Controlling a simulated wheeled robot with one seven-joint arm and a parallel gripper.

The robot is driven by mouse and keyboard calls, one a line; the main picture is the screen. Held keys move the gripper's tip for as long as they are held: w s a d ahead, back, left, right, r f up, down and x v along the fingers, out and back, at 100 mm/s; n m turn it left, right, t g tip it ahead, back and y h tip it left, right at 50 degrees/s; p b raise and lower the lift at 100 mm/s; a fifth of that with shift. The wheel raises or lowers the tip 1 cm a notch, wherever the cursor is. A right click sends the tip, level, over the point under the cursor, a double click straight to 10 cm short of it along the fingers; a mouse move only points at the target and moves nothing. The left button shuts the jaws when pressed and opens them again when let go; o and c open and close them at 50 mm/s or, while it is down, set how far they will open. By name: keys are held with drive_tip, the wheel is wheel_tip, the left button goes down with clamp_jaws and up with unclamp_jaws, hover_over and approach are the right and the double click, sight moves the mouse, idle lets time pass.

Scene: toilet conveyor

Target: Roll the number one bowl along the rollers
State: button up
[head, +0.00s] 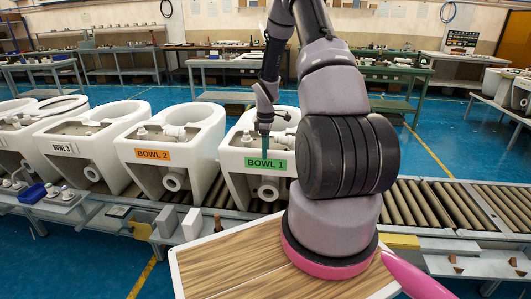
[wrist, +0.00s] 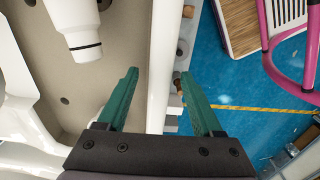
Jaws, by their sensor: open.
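The number one bowl is a white ceramic toilet (head: 237,177) with a green "BOWL 1" label on its front. It stands upright on the conveyor in the head view, the rightmost in the row of bowls. My gripper (head: 265,148) points down at its front edge, just above the label. In the wrist view my gripper (wrist: 158,77) is open, with one teal finger on each side of the bowl's white wall (wrist: 160,60). I cannot tell whether either finger touches the wall. My arm hides part of the bowl's right side in the head view.
Bowl 2 (head: 203,150) stands close on the left, with bowl 3 (head: 88,150) beyond it. The bare rollers (head: 435,205) to the right of bowl 1 are clear. A wooden-topped board (head: 225,262) lies in front, and small blocks sit along the front ledge.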

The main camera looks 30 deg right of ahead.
drive_tip(key=shift+f, duration=0.6)
clamp_jaws()
idle(1.1)
